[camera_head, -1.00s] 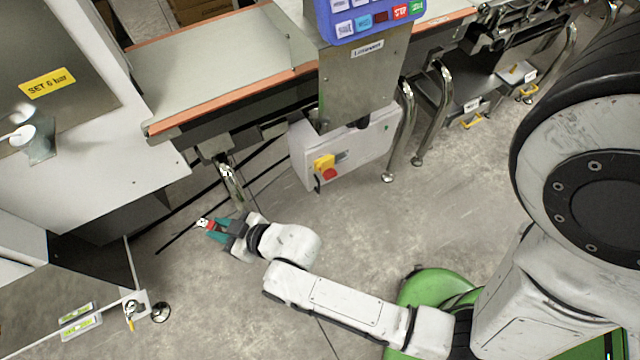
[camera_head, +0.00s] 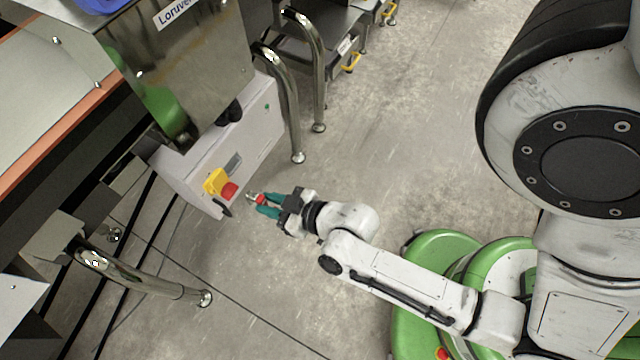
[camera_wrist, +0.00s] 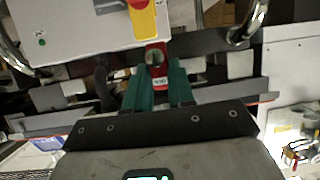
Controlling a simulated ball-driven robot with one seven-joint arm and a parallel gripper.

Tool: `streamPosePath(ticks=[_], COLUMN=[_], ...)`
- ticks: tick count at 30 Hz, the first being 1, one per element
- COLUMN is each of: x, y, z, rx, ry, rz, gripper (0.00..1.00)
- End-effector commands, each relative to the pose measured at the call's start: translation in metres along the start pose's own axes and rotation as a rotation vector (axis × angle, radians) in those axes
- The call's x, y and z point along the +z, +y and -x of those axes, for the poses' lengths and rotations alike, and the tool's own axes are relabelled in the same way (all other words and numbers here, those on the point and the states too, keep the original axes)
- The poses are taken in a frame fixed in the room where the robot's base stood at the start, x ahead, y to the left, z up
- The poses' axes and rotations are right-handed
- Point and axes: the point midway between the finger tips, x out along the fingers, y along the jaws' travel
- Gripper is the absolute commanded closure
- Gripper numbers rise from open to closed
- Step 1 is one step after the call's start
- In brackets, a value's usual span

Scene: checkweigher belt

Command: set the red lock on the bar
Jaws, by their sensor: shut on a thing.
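The red lock (camera_head: 261,199) is between the teal fingertips of my gripper (camera_head: 264,204), which is shut on it. In the wrist view the lock (camera_wrist: 158,84) has a pale label, and its shackle points away from the gripper (camera_wrist: 160,78). The yellow-and-red switch (camera_head: 216,183) is on the face of the pale control box (camera_head: 240,145), just left of the lock in the head view. The switch also shows at the top of the wrist view (camera_wrist: 143,20). The lock looks apart from it. I cannot make out the bar clearly.
A conveyor with an orange edge (camera_head: 62,125) runs along the left. Steel legs (camera_head: 290,100) stand right of the box, and another leg (camera_head: 150,275) lies below left. Cables cross the floor. The grey floor (camera_head: 400,110) is open to the right.

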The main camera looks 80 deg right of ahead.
Motion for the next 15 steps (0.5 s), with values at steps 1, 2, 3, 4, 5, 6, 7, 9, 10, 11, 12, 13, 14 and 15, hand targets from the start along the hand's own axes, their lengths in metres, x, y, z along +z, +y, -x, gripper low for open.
streamPosePath(ticks=[1, 2, 3, 4, 5, 6, 7, 9, 10, 11, 12, 13, 14, 15], x=[0.025, 0.032, 0.042, 0.048, 0.055, 0.063, 0.07, 0.084, 0.089, 0.094, 0.101, 0.105, 0.109, 0.113], y=[0.008, 0.012, 0.019, 0.024, 0.029, 0.035, 0.039, 0.05, 0.054, 0.058, 0.064, 0.068, 0.071, 0.075], z=[0.0, 0.003, 0.007, 0.009, 0.012, 0.016, 0.018, 0.025, 0.028, 0.03, 0.034, 0.036, 0.039, 0.041], rx=[0.01, 0.016, 0.024, 0.03, 0.035, 0.041, 0.046, 0.057, 0.061, 0.064, 0.069, 0.072, 0.075, 0.077], ry=[0.0, 0.002, 0.002, 0.003, 0.003, 0.004, 0.005, 0.006, 0.007, 0.008, 0.008, 0.01, 0.009, 0.011], rz=[-0.003, -0.005, -0.008, -0.011, -0.012, -0.014, -0.017, -0.02, -0.022, -0.023, -0.023, -0.026, -0.026, -0.028], gripper=[1.0, 1.0, 1.0, 1.0, 1.0, 1.0, 1.0, 1.0, 1.0, 1.0, 1.0, 1.0, 1.0, 1.0])
